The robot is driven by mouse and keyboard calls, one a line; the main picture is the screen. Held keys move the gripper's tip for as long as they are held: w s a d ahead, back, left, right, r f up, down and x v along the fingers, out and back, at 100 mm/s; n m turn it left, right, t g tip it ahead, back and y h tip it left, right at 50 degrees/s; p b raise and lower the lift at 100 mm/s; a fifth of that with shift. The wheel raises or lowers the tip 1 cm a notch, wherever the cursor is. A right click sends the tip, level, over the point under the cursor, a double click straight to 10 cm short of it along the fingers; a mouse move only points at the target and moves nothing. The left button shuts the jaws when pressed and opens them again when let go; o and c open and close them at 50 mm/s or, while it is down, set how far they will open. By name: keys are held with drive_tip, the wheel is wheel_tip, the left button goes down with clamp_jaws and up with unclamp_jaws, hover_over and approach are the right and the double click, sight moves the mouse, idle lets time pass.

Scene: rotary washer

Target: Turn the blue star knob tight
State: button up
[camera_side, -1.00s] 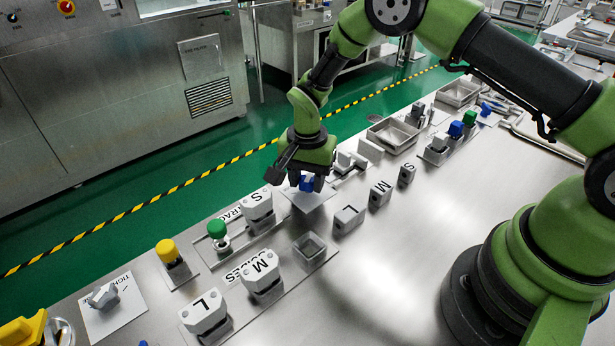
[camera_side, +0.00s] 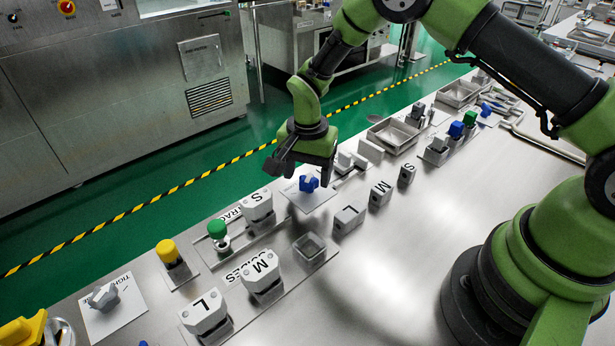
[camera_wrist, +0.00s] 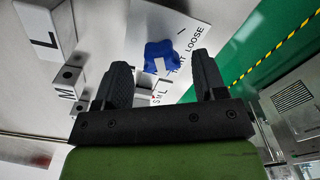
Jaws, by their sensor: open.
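The blue star knob (camera_side: 309,183) stands on a white card (camera_side: 318,199) on the steel bench, in the middle of the side view. In the wrist view the blue star knob (camera_wrist: 161,56) shows beyond the fingertips, between them in the picture, with a white mark on it. The card there (camera_wrist: 196,22) carries the words "LOOSE" and a partly covered "TIGHT". My gripper (camera_wrist: 160,75) is open and empty, its two dark fingers apart. In the side view my gripper (camera_side: 312,160) is just above and behind the knob, clear of it.
Grey blocks marked L (camera_side: 349,219), M (camera_side: 380,194) and S (camera_side: 406,175) stand to the right. A green knob (camera_side: 217,230) and a white S block (camera_side: 257,206) stand to the left. A grey star knob (camera_side: 103,296) sits on another card. The front right bench is clear.

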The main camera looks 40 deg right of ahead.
wheel_tip(320, 180, up, 8)
drive_tip(key=shift+r, duration=0.1)
idle(0.4)
wheel_tip(320, 180, up, 10)
drive_tip(key=f+n+t, duration=0.1)
drive_tip(key=n+t, duration=0.1)
hover_over(307, 180)
drive_tip(key=s, duration=0.3)
drive_tip(key=s+d+r+n+t+y, duration=0.1)
drive_tip(key=s+d+r, duration=0.1)
drive_tip(key=s+r, duration=0.35)
drive_tip(key=s+r+n+t+y, duration=0.1)
drive_tip(key=s+r+n+t, duration=0.3)
drive_tip(key=s, duration=1)
drive_tip(key=shift+s+r+n, duration=0.3)
drive_tip(key=shift+r+n, duration=0.25)
drive_tip(key=shift+n, duration=0.05)
